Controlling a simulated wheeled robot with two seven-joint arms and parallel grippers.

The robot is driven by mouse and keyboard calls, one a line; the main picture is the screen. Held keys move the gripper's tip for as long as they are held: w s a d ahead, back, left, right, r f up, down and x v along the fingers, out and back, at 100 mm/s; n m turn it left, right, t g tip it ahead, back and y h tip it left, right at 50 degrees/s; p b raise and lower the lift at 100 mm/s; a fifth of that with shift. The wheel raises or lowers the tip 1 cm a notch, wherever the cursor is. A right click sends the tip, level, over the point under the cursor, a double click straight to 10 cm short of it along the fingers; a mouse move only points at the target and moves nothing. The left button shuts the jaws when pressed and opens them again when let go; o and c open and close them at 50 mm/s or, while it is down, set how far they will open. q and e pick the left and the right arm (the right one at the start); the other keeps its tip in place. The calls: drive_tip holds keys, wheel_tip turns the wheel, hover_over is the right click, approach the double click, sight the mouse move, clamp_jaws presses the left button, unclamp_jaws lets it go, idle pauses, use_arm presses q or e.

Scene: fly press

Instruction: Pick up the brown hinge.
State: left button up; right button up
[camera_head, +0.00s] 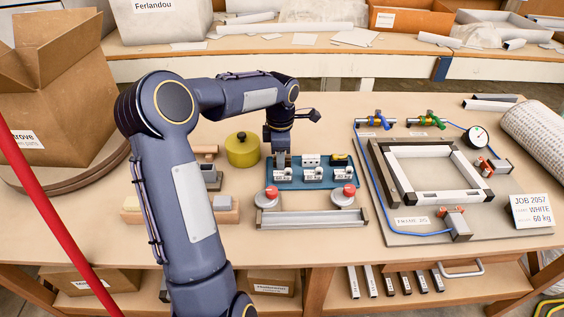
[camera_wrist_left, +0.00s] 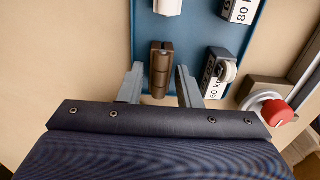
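The brown hinge (camera_wrist_left: 161,68) shows in the left wrist view, standing out dark against the blue tray (camera_wrist_left: 198,28). My left gripper (camera_wrist_left: 160,86) is open, with one finger on each side of the hinge's near part. I see gaps between the fingers and the hinge, wider on the left. In the head view my left gripper (camera_head: 281,160) points down over the back left of the blue tray (camera_head: 274,184), and I cannot make out the hinge there. My right gripper is not in view.
White labelled blocks (camera_head: 313,174) sit on the tray beside the gripper. A yellow-green round pot (camera_head: 242,150) stands to the left. A frame fixture (camera_head: 436,196) with a blue hose lies to the right.

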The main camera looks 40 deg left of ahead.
use_arm(q)
drive_tip(key=shift+f, duration=0.15)
clamp_jaws()
